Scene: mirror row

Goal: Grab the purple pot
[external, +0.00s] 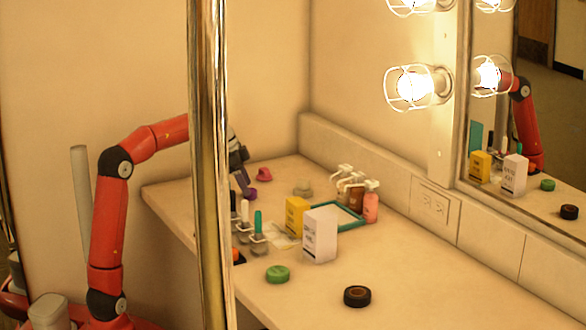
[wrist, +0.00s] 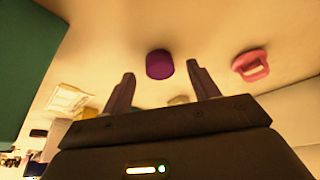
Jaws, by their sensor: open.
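The purple pot (wrist: 159,63) is a small round dark-purple piece on the counter. In the wrist view it lies beyond and between my two fingertips, with bare counter showing on both sides of it. My gripper (wrist: 161,75) is open and empty, its fingers apart and pointing toward the pot. In the external view my gripper (external: 242,181) hangs low over the far left part of the counter, partly behind a metal pole. A small purple patch of the pot (external: 250,194) shows just below the fingers there; the rest is hidden.
A pink item (wrist: 250,66) sits right of the pot in the wrist view. Bottles (external: 371,203), a teal-rimmed tray (external: 350,223), a yellow box (external: 295,215), a white box (external: 320,234), a green pot (external: 277,274) and a black roll (external: 357,296) stand farther along the counter (external: 420,290).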

